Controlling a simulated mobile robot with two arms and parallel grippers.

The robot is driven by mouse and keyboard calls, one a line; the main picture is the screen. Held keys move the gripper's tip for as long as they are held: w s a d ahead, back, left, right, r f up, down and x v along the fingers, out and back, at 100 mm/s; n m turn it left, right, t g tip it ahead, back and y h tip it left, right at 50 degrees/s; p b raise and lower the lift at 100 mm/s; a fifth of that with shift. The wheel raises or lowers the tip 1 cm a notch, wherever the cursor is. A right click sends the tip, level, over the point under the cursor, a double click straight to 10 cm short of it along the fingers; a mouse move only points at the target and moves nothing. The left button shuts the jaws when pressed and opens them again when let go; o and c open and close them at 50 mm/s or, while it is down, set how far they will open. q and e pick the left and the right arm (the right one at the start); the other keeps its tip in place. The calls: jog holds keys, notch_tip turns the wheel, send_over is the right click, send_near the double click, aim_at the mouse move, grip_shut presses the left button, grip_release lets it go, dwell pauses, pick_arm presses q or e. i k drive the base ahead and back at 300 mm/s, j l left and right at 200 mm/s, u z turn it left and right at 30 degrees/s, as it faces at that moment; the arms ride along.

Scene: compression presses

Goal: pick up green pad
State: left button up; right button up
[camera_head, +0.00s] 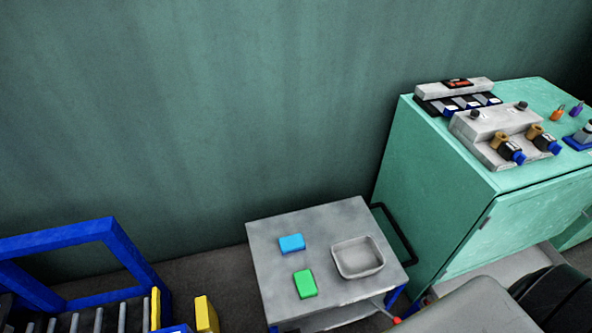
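The green pad (305,284) lies flat on the grey top of a small cart (273,235), near the cart's front edge. A blue pad (292,244) lies behind it and slightly left, apart from it. Neither of my grippers shows in the head view, so I cannot see their state or where they are relative to the green pad.
A grey tray (357,258) sits on the cart, right of the pads. A teal cabinet (436,192) carrying devices stands to the right. A blue-framed roller conveyor (75,237) with yellow parts is at the lower left. A green wall (200,110) rises behind.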

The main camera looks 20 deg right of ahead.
aim_at(305, 280)
jog(key=i+l+z, duration=0.1)
jog(key=z, duration=0.7)
jog(key=k+j, duration=0.2)
